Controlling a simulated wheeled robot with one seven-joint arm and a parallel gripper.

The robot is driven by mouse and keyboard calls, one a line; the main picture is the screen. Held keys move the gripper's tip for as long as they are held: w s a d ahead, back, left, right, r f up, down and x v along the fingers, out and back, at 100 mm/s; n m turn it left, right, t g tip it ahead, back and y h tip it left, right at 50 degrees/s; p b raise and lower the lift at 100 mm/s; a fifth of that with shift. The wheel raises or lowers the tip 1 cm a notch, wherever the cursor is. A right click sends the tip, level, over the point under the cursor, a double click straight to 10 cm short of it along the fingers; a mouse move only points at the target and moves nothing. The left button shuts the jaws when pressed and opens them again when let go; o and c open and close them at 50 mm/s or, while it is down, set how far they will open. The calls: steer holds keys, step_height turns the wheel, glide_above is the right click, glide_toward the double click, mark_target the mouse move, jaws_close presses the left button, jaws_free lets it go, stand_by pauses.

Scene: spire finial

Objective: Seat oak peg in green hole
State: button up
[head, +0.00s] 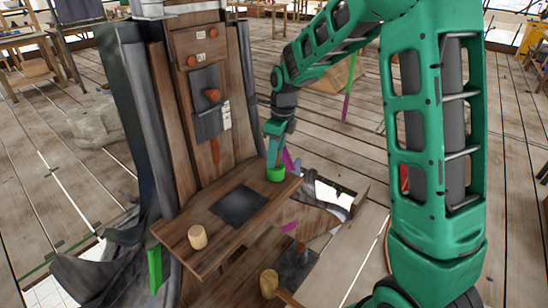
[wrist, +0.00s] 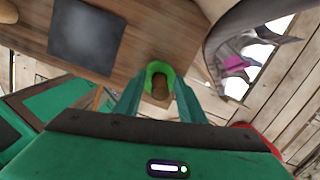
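My gripper (head: 277,160) points down at the green ring (head: 276,174) at the far right end of the wooden shelf. In the wrist view its fingers (wrist: 160,82) are apart, one on each side of the green ring (wrist: 152,68). A brown, peg-like piece (wrist: 160,88) shows inside the ring, with a gap to each finger; how deep it sits is hidden. A pale wooden peg (head: 197,237) stands upright near the shelf's front left end. Another wooden peg (head: 268,283) stands lower down, in front of the shelf. I cannot tell from its look which is oak.
A dark square plate (head: 238,206) lies on the shelf (head: 190,252) between the pale peg and the ring. A tall wooden back panel (head: 205,90) with orange knobs rises behind it. A green strip (head: 154,269) hangs at the left end.

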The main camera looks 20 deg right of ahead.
steer(key=r, duration=0.7)
steer(key=d+r, duration=0.1)
steer(key=r, duration=0.3)
steer(key=shift+s+r, duration=0.2)
steer(key=shift+s, duration=0.2)
steer(key=s+d+r+n+h, duration=0.1)
steer(key=s+d+n, duration=0.95)
steer(key=s, duration=0.65)
steer(key=s+d+f+n, duration=0.1)
steer(key=s+d+n, duration=0.1)
steer(key=s, duration=0.4)
steer(key=s+d+f+n, duration=0.2)
steer(key=s+n, duration=0.2)
steer(key=s, duration=0.3)
steer(key=s+d+f+n+g, duration=0.1)
steer(key=s+d+n, duration=0.1)
steer(key=s, duration=0.4)
steer(key=shift+s+f+n, duration=0.15)
steer(key=shift+s+n, duration=0.15)
steer(key=shift+n, duration=0.35)
